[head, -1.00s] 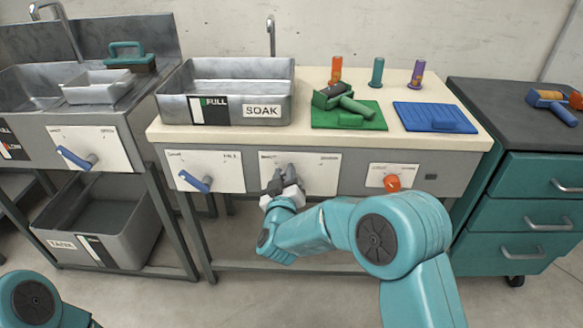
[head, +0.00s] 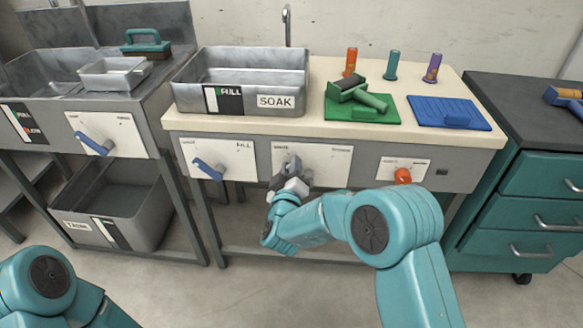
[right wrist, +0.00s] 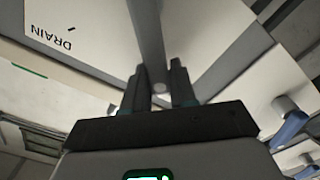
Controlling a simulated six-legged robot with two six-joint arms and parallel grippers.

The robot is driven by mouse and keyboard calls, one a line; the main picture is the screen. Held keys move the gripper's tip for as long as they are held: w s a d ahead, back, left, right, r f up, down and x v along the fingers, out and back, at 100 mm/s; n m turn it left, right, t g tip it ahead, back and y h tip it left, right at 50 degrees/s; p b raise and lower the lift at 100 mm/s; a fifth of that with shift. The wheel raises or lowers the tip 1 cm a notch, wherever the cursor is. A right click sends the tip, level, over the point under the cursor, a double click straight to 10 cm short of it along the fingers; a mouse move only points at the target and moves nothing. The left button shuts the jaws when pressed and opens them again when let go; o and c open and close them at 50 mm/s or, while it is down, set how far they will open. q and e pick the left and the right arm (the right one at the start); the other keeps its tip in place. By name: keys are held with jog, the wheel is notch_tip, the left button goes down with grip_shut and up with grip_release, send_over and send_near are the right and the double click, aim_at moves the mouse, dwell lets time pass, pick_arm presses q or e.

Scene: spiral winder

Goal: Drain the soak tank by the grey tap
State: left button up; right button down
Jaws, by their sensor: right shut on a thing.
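The soak tank (head: 240,72) is a grey metal basin on the bench, labelled SOAK, with a FULL gauge plate (head: 222,99) on its front. I cannot tell its water level. Below it, my right gripper (head: 291,170) is at the middle white tap panel (head: 330,162). It is shut on the grey tap (right wrist: 150,42), whose bar runs between the fingers in the right wrist view. The word DRAIN shows upside down on the panel there. The gripper hides most of the tap in the head view. My left gripper is out of view; only part of that arm shows.
A blue tap (head: 208,168) is left of the grey one, an orange knob (head: 403,176) right. Another blue tap (head: 93,144) is on the left sink. The bench holds a green mat (head: 350,110) with a tool and a blue mat (head: 465,115).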

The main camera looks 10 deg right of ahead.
jog(key=c, duration=1)
grip_release()
jog(key=shift+f, duration=0.15)
jog(key=shift+s, duration=0.1)
jog(key=p+v, duration=0.2)
jog(key=v, duration=1.4)
jog(key=shift+a, duration=0.1)
